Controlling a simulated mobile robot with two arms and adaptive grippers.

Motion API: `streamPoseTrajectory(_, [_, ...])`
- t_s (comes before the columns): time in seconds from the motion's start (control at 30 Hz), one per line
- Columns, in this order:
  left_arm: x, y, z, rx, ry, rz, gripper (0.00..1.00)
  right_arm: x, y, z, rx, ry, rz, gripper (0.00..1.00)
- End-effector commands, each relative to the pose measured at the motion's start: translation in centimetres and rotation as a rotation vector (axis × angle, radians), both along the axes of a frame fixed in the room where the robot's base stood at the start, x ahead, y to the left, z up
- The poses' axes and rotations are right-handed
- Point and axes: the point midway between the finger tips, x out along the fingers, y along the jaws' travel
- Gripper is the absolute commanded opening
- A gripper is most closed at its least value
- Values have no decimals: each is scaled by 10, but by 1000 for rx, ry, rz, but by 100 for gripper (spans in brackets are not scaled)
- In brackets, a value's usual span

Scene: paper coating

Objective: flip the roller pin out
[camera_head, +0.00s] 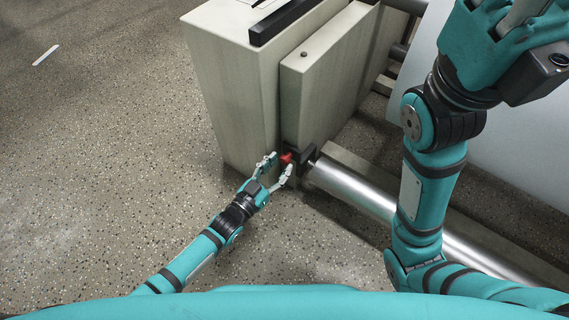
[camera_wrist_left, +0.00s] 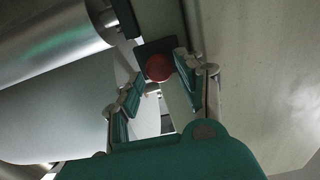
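The red pin (camera_head: 287,159) sits at the black bracket (camera_head: 303,157) on the lower front of the machine, at the end of the metal roller (camera_head: 352,190). In the left wrist view the pin is a round red knob (camera_wrist_left: 159,67) on a dark plate. My left gripper (camera_head: 279,168) is open, with its fingertips apart around or just short of the pin; contact cannot be told. In the left wrist view its fingers (camera_wrist_left: 155,82) stand on either side below the knob. My right arm is raised at the right; its fingertips are out of the picture.
The pale machine housing (camera_head: 228,90) stands just beyond my left gripper. The metal roller runs to the lower right, under my right arm. A large pale sheet or panel (camera_head: 500,150) lies behind that arm.

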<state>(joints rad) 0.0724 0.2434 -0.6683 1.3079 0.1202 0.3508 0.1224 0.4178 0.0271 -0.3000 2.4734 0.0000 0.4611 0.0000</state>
Motion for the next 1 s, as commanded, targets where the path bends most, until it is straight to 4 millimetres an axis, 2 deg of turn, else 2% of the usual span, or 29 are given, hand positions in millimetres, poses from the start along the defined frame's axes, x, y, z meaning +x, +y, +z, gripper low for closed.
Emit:
streamPoseTrajectory(0.1, [14,-10,-3,-1,-2,0,38,-8,0,0,-1,-29,-1,0])
streamPoseTrajectory(0.23, [22,-16,-1,-1,1,0,38,-12,1,3,-2,-45,-2,0])
streamPoseTrajectory(0.57, [25,-18,0,0,1,0,38,-13,1,5,-3,-49,-2,0])
streamPoseTrajectory(0.87, [25,-18,0,1,1,0,0,-13,1,5,-3,-49,-2,0])
streamPoseTrajectory(1.0, [24,-18,0,1,1,0,0,-13,1,5,-3,-49,-2,0])
